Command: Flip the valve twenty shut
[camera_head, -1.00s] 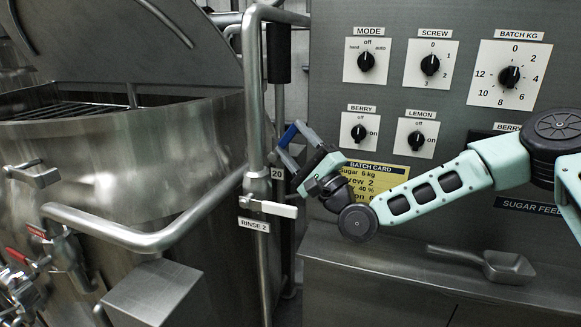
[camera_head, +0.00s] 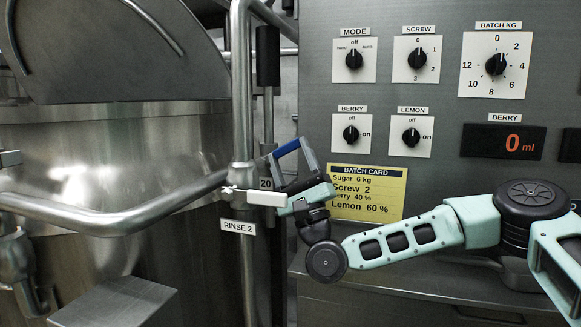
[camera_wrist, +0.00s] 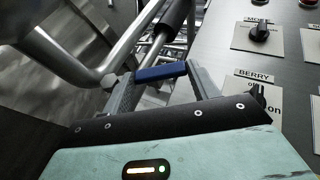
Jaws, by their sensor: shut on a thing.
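A blue handle (camera_head: 287,149) sits at the tips of my gripper, next to the vertical pipe and just right of and above the "20" label (camera_head: 265,183). My gripper (camera_head: 293,160) reaches in from the right and is shut on this handle. In the wrist view the blue handle (camera_wrist: 160,73) spans between the two fingertips of my gripper (camera_wrist: 160,84). The valve body behind the fingers is mostly hidden, so I cannot tell its exact position.
A white lever (camera_head: 258,197) lies across the pipe just below, above the "RINSE 2" label (camera_head: 238,227). A bent steel pipe (camera_head: 110,222) crosses at left before the steel vessel (camera_head: 90,150). The knob panel (camera_head: 440,80) and yellow batch card (camera_head: 368,190) stand behind my arm.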

